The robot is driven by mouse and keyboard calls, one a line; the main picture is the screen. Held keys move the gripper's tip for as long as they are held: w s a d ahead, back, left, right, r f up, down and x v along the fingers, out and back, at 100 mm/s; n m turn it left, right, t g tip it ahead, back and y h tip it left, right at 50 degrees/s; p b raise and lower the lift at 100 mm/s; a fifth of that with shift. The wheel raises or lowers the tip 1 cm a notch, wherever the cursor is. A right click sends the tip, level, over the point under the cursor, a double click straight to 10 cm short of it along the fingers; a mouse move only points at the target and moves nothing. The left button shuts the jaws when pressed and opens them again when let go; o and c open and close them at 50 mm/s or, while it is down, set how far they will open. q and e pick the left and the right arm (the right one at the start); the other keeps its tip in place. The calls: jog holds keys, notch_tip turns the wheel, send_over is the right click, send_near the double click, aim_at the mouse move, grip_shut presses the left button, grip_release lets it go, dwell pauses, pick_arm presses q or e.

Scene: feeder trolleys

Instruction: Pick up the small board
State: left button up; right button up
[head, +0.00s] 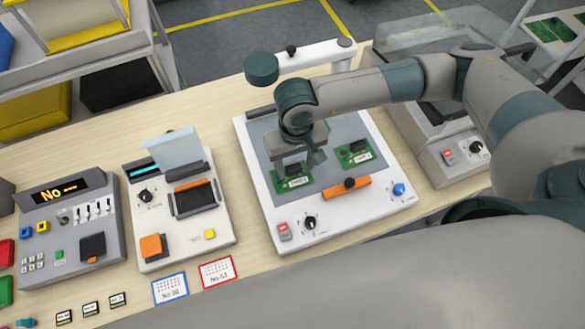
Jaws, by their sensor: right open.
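Two small green boards lie on the grey plate of a white station (259,200) in the middle of the table. The left board (293,184) has a dark part and a pale label on it. The right board (355,154) looks much the same. My right gripper (298,160) points down just above and behind the left board, with its jaws open. Its fingers partly overlap the board's back edge in the picture, and I cannot tell if they touch it. My left gripper is not in view.
An orange bar with a black knob (347,188) sits in front of the boards. A white arm (318,54) with a green round head stands behind. A white device (150,224) and a grey keypad box (75,235) are left; a grey machine (440,150) is right.

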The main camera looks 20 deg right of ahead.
aim_at(297, 175)
jog(key=shift+f, duration=0.15)
dwell(0.3)
jog(key=c, duration=1.2)
jog(key=shift+o, duration=0.2)
jog(key=shift+r+b, duration=0.85)
jog(key=shift+r, duration=0.1)
jog(key=shift+s+d+r+b, duration=0.15)
jog(key=shift+r+b, duration=0.2)
jog(key=shift+r, duration=0.25)
jog(key=shift+s+d+r+b, duration=0.1)
jog(key=shift+r+b, duration=0.25)
jog(key=shift+r, duration=0.2)
jog(key=s+d+r+p, duration=0.6)
jog(key=s+d+r, duration=0.1)
jog(key=s, duration=0.1)
jog(key=shift+p, duration=0.35)
